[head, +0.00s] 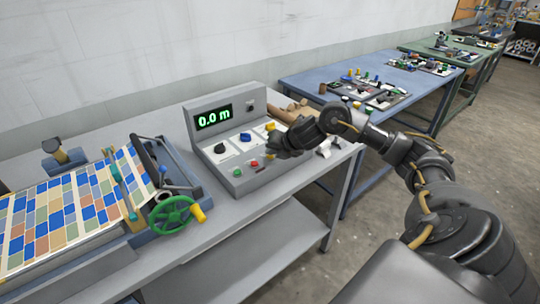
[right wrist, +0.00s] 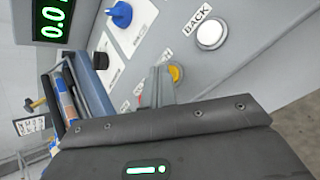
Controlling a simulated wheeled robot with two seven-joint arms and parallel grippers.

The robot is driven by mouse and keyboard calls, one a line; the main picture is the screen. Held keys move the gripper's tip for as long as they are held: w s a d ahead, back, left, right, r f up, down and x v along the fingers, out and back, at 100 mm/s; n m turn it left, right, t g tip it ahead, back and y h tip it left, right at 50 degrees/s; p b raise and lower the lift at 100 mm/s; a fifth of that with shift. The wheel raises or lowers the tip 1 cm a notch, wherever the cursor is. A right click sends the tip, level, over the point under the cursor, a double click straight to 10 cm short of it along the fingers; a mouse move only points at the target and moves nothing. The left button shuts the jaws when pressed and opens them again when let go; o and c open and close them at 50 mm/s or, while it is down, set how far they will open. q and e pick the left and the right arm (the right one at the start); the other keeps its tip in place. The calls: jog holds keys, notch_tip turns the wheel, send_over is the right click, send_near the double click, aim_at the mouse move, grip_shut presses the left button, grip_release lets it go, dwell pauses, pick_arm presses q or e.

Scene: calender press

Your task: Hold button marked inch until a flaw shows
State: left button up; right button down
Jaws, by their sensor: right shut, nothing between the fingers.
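The grey control box (head: 225,125) stands on the bench with its green display (head: 213,117) reading 0.0 m. Its sloped face carries a black knob (head: 219,148), a blue knob (head: 245,137), a red button (head: 254,163) and a green button (head: 237,172). I cannot read a label "inch" in either view. In the right wrist view a white button (right wrist: 210,34) is marked BACK, and a yellow button (right wrist: 176,73) sits close by the finger. My right gripper (head: 284,150) is shut and empty at the box's right front. Contact with a button cannot be told. My left gripper is out of view.
At left, a patterned sheet (head: 60,208) of coloured squares lies at the rollers, with a green handwheel (head: 172,214). Brown cylinders (head: 290,112) lie behind the box. A blue table (head: 330,90) with small panels stands at the back right. Open floor lies at right.

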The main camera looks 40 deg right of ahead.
aim_at(272, 157)
jog(key=shift+r+p, duration=0.5)
jog(key=shift+r, duration=0.2)
notch_tip(272, 157, up, 5)
jog(key=p, duration=0.4)
jog(key=shift+r+p, duration=0.1)
jog(key=shift+p, duration=0.25)
